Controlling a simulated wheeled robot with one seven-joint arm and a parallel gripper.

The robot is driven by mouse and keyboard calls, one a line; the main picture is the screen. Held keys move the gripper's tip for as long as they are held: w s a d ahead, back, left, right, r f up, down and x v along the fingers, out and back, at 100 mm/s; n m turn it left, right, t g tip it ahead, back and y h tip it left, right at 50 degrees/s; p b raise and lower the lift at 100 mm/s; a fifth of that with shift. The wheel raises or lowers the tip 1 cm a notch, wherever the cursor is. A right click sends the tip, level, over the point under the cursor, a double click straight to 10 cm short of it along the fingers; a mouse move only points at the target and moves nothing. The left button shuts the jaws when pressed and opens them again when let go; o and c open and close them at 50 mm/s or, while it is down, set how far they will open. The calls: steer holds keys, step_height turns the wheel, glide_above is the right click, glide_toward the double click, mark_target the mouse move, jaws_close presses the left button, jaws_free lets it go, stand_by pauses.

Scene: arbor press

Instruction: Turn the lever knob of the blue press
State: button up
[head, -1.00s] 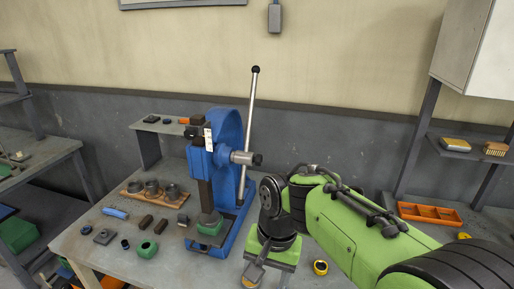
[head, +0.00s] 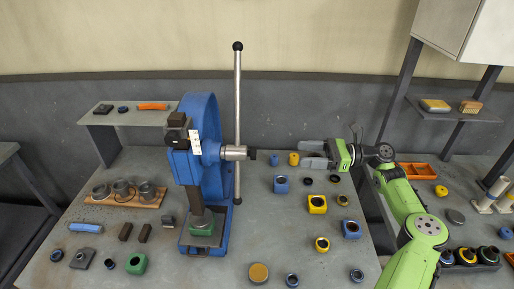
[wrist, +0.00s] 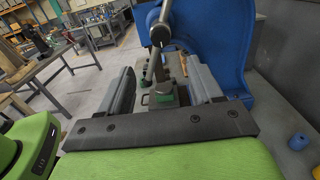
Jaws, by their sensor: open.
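The blue press (head: 210,145) stands on the workbench left of centre in the head view. Its steel lever (head: 237,110) is nearly upright through the hub (head: 234,153), with a black knob (head: 238,46) on top. My gripper (head: 306,155) is right of the press, apart from the lever, with its jaws pointing left towards the hub. The jaws are open and empty. The top knob cannot be made out clearly there.
Blue and yellow blocks and rings, such as a yellow block (head: 317,204), lie on the bench under and before my gripper. A wooden board with metal cups (head: 125,192) is left of the press. An orange tray (head: 418,171) is at right.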

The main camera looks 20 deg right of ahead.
mark_target(252, 153)
steer(key=p+x, duration=0.1)
steer(key=x, duration=1.3)
steer(key=shift+f, duration=0.1)
steer(key=shift+c, duration=0.2)
steer(key=c, duration=1)
